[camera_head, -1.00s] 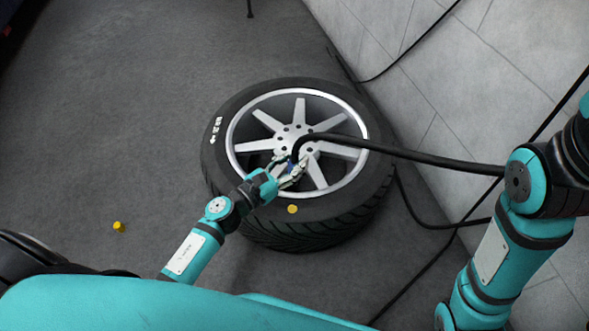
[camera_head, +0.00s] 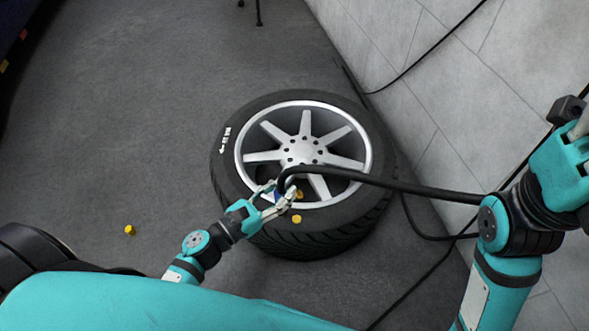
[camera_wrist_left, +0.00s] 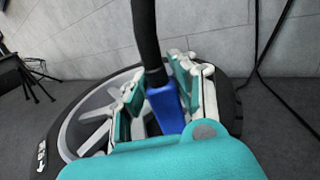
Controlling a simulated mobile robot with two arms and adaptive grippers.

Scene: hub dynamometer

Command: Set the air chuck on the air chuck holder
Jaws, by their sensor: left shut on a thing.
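The blue air chuck (camera_wrist_left: 166,108) is between the fingers of my left gripper (camera_wrist_left: 158,88), which is shut on it. A thick black hose rises from the chuck. In the head view my left gripper (camera_head: 277,200) is over the near rim of the wheel, and the chuck (camera_head: 279,196) is mostly hidden by fingers and hose. My right gripper (camera_head: 574,128) is at the right edge, partly cut off; its fingers do not show clearly. I cannot make out the air chuck holder in either view.
A tyre with a silver spoked wheel (camera_head: 305,150) lies flat below the gripper. Yellow caps are on the tyre (camera_head: 297,219), near the rim (camera_head: 300,194) and on the floor (camera_head: 130,230). The hose (camera_head: 400,181) runs right toward the tiled wall (camera_head: 450,110).

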